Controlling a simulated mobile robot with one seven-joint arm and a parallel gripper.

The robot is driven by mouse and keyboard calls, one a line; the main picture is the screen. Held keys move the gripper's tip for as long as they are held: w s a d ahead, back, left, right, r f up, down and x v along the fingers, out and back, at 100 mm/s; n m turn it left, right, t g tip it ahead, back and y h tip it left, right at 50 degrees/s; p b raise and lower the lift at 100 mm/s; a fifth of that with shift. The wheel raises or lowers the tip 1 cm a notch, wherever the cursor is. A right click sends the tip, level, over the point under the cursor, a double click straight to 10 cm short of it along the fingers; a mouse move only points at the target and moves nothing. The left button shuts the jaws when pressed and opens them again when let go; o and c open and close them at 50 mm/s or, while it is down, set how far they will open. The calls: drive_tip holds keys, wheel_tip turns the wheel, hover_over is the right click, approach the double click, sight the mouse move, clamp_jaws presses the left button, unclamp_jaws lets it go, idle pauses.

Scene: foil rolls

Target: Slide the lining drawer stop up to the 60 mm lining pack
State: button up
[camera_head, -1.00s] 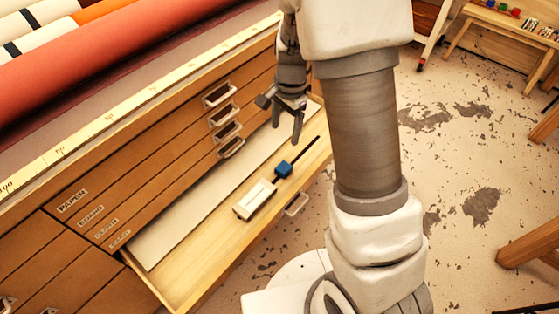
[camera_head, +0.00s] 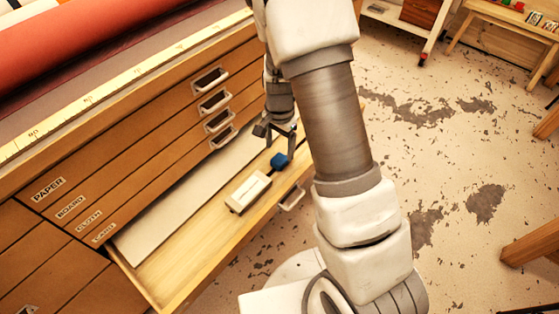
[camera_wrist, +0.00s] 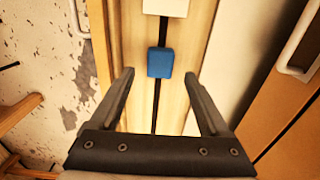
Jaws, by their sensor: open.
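The open drawer (camera_head: 172,277) holds a blue block (camera_head: 280,160), which looks like the stop, on a dark slot along its floor. A pale pack (camera_head: 247,192) lies on the same line, a short way nearer the drawer's left end. A gap with the dark slot showing separates the two. In the wrist view the blue stop (camera_wrist: 160,62) is ahead of the fingertips, roughly centred between them, and the pack (camera_wrist: 166,6) is cut off at the top edge. My gripper (camera_wrist: 158,72) is open and empty above the drawer. In the head view my gripper (camera_head: 277,143) is just beyond the stop.
A long pale sheet (camera_head: 165,210) lies in the drawer along the cabinet side. Closed drawers with metal handles (camera_head: 214,102) rise beside it. The open drawer's handle (camera_head: 292,198) sticks out over clear floor. Rolls and a yellow ruler (camera_head: 100,92) lie on top.

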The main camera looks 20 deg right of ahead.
sight(279, 159)
drive_tip(key=shift+f+b, duration=0.6)
drive_tip(key=shift+f, duration=1.75)
clamp_jaws()
